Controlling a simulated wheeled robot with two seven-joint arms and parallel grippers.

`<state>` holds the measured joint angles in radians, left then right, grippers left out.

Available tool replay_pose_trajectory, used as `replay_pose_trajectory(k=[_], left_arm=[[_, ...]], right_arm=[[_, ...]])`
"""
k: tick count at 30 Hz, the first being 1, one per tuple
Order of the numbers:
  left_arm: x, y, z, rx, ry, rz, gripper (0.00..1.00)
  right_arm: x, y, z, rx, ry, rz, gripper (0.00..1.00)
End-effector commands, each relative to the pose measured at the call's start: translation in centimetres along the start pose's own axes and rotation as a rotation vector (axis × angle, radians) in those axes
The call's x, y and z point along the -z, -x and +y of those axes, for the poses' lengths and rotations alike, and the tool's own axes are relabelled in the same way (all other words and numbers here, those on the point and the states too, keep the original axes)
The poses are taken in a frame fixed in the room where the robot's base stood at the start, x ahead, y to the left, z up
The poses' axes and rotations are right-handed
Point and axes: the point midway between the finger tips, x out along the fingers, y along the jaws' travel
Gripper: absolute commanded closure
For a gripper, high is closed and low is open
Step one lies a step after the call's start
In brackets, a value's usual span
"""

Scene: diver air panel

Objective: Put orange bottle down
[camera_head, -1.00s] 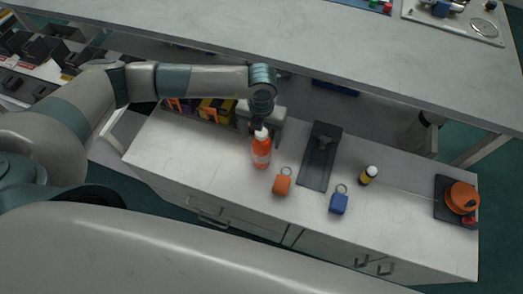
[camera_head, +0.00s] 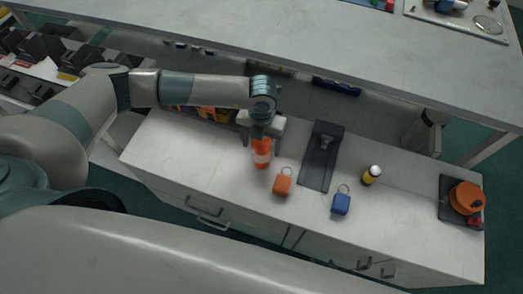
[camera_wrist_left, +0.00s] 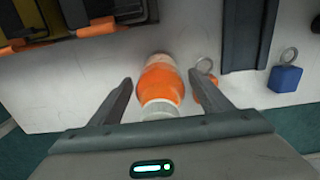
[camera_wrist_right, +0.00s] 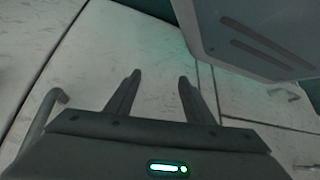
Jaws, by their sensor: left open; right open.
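The orange bottle (camera_head: 262,153) has a white band and stands upright on the white countertop (camera_head: 215,155). My left gripper (camera_head: 260,135) is above it at its cap end and hides its top in the head view. In the left wrist view the bottle (camera_wrist_left: 160,85) with its pale cap lies between the two spread fingers (camera_wrist_left: 160,88), with gaps on both sides. The left gripper is open. My right gripper (camera_wrist_right: 157,85) is open and empty in the right wrist view, facing pale cabinet fronts. I cannot make it out in the head view.
An orange tag with a ring (camera_head: 282,185) lies just right of the bottle. Further right are a dark tray (camera_head: 316,170), a blue tag (camera_head: 341,204), a small yellow-black bottle (camera_head: 371,175) and an orange round item (camera_head: 465,198). Dark and yellow bins stand behind left.

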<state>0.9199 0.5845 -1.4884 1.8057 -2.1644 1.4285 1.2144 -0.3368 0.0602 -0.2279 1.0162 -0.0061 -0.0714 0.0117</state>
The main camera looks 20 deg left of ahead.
Motion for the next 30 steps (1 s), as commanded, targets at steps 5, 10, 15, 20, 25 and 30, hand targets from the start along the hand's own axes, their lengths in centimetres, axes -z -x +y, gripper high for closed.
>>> replay_pose_trajectory(k=[5, 10, 15, 20, 25, 30], left_arm=[[-0.02, -0.46, 0.0, 0.0, 0.0, 0.0, 0.29], [-0.02, -0.42, -0.01, 0.0, 0.0, 0.0, 0.29], [-0.02, -0.42, -0.01, 0.0, 0.0, 0.0, 0.29], [-0.02, -0.42, -0.01, 0.001, 0.0, 0.0, 0.36], [-0.02, -0.41, 0.0, 0.0, 0.0, 0.0, 0.76], [-0.07, -0.33, -0.03, 0.001, 0.0, -0.001, 0.95]], right_arm=[[0.94, -0.18, -0.16, 0.002, 0.0, 0.025, 0.52], [0.97, -0.15, -0.15, 0.002, 0.0, 0.025, 0.52], [0.95, -0.16, -0.13, 0.002, 0.0, 0.024, 0.52], [0.92, -0.16, -0.09, 0.001, 0.0, 0.023, 0.52], [0.9, -0.16, -0.06, 0.001, 0.0, 0.023, 0.52], [0.9, -0.15, -0.05, 0.001, 0.0, 0.023, 0.52]])
